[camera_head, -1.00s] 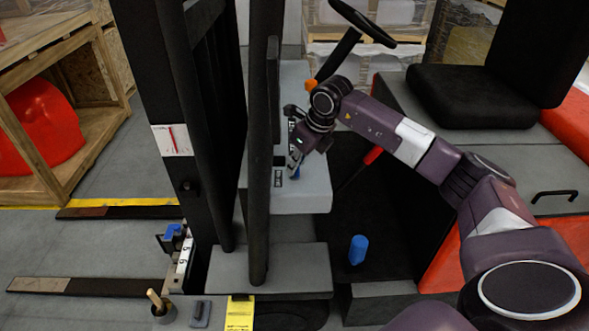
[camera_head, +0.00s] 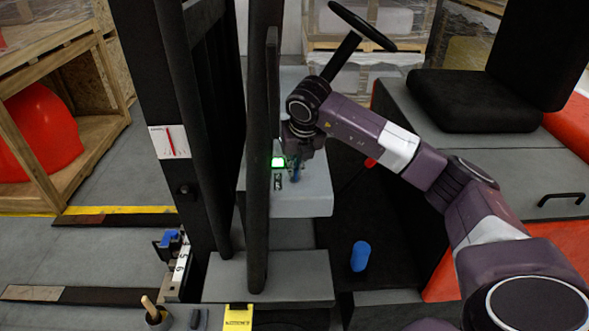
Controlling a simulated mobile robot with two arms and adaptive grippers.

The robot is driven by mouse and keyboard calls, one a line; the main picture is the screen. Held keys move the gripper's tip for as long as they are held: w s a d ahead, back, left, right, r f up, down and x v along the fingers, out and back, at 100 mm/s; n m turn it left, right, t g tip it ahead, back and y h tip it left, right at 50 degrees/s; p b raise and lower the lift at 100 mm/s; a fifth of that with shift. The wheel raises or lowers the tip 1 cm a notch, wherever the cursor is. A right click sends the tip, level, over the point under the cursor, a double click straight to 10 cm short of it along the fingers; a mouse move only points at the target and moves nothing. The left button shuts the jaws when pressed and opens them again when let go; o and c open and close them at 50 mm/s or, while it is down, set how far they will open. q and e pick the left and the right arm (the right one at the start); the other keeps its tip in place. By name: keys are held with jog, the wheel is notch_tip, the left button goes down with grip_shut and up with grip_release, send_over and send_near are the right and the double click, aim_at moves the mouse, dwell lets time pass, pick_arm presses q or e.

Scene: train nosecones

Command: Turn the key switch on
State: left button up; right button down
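The grey dashboard block (camera_head: 312,192) of the forklift is in the middle of the head view, behind a dark upright post. A small display on it glows green (camera_head: 278,162). A small blue part (camera_head: 296,174), which looks like the key in its switch, stands beside the display. My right gripper (camera_head: 296,164) points down right at this blue part. Its fingers are small and dark here, and I cannot tell whether they grip it. My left gripper is not in view.
The black mast and posts (camera_head: 258,230) stand close left of my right gripper. The steering wheel (camera_head: 362,26) is above it. A blue cylinder (camera_head: 360,256) stands on the dark floor below. The black seat (camera_head: 472,98) is at the right.

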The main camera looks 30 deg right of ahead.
jog(key=shift+r, duration=0.1)
jog(key=c, duration=2.2)
grip_release()
jog(key=shift+o, duration=0.2)
jog(key=v, duration=1.2)
